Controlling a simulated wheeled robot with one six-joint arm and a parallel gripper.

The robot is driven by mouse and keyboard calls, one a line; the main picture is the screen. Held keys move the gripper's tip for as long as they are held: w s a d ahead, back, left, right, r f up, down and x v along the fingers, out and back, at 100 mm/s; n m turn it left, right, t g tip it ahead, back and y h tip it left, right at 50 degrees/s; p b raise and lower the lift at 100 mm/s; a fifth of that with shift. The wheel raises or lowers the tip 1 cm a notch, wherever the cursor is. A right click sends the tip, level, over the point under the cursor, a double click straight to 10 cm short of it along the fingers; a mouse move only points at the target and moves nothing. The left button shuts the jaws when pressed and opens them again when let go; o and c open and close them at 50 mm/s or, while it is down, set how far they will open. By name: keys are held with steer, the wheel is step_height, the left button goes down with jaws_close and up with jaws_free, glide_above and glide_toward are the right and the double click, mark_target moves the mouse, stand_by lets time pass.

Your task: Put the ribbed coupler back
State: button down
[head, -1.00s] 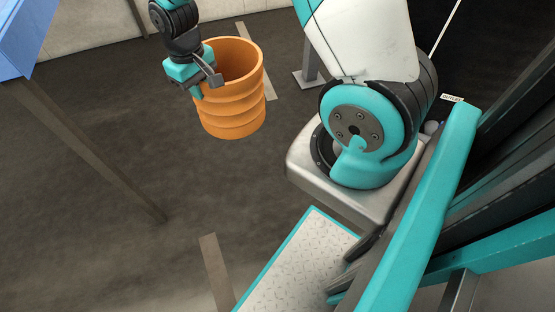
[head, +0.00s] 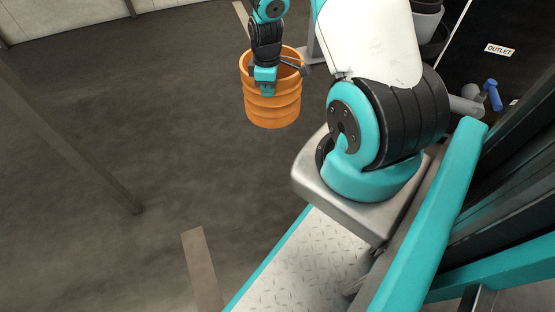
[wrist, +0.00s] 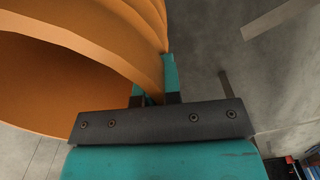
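The ribbed coupler (head: 273,108) is a wide orange ring-ribbed tube, open at the top, at upper centre in the head view. My gripper (head: 266,91) reaches down to its rim from above. In the wrist view the coupler (wrist: 95,40) fills the upper left, and its wall runs between the two teal fingers of my gripper (wrist: 154,92), which are closed on it. The coupler looks upright and appears to hang clear of the floor. Its far inside and underside are hidden.
An OUTLET sign (head: 500,50) and a blue-handled valve (head: 493,94) are at the right, beyond my column. Grey buckets (head: 428,8) are stacked at the top right. A slanting post (head: 75,140) stands at the left. The dark floor (head: 150,90) between is open.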

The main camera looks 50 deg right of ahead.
step_height(320, 180, down, 24)
steer(key=s+d+b, duration=0.1)
steer(key=d+b, duration=0.1)
steer(key=b, duration=1.1)
steer(key=shift+f+n, duration=0.2)
steer(key=shift+n, duration=0.2)
steer(key=c, duration=1.7)
jaws_free()
steer(key=shift+s+f, duration=0.1)
steer(key=shift+f, duration=0.05)
steer(key=shift+c, duration=0.2)
steer(key=o, duration=0.4)
